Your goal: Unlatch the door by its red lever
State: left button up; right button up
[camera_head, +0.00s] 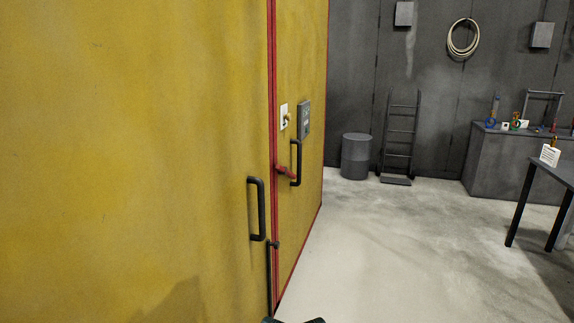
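The red lever (286,172) sits on the oven front at the seam between two yellow door panels. It slants slightly down to the right, and its right end overlaps the black bar handle of the right panel (297,162). The left yellow door (140,150) fills the left of the view and carries another black bar handle (257,208). The seam is edged in red and looks closed. Neither gripper can be made out. A small dark part shows at the bottom edge, too cut off to identify.
A black upright rod (269,280) runs low along the seam. A white switch plate (284,117) and grey panel (304,119) are above the lever. The floor between is clear.

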aim_at(282, 170)
jog(key=i+j, duration=0.1)
jog(key=i, duration=0.25)
jog(key=i+j, duration=0.15)
jog(key=i, duration=0.25)
jog(key=i+l+z, duration=0.1)
jog(key=i+l, duration=0.15)
jog(key=i, duration=0.25)
jog(key=i+l, duration=0.25)
jog(key=i, duration=0.25)
jog(key=i+l+z, duration=0.15)
jog(key=i, duration=0.4)
jog(key=i+l, duration=0.25)
jog(key=i, duration=0.25)
jog(key=i+l+z, duration=0.15)
jog(key=i, duration=0.4)
